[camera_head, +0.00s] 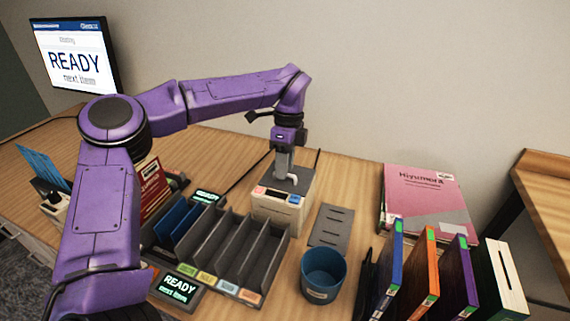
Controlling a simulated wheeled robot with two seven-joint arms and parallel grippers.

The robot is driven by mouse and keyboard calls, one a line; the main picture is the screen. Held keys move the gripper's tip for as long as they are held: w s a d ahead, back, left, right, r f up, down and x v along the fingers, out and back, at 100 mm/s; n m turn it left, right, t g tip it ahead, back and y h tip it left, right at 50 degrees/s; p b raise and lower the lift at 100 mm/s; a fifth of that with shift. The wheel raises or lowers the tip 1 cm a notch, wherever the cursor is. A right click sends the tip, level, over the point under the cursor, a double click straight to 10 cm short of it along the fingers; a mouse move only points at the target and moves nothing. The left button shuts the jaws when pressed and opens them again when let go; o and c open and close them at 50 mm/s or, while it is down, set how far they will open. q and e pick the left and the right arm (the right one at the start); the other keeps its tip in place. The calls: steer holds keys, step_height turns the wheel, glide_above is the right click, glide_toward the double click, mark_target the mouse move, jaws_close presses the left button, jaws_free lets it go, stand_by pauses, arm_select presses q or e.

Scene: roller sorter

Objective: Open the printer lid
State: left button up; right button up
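A small cream-coloured box that looks like the printer (298,217) stands on the desk in the middle of the view. It has a red and a blue patch and small markings on its front edge. My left gripper (285,175) points down over its top, with its grey fingers at or just above the top surface. I cannot tell whether the fingers touch the lid or how far apart they are. The lid looks down, though the gripper partly hides it. My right gripper is not in view.
A grey slotted sorter (250,258) stands left of the printer. A blue cup (322,275) and a dark flat plate (331,226) are to its right. A monitor (75,55) reads READY.

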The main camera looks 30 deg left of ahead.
arm_select(q)
jaws_close()
stand_by(1.4)
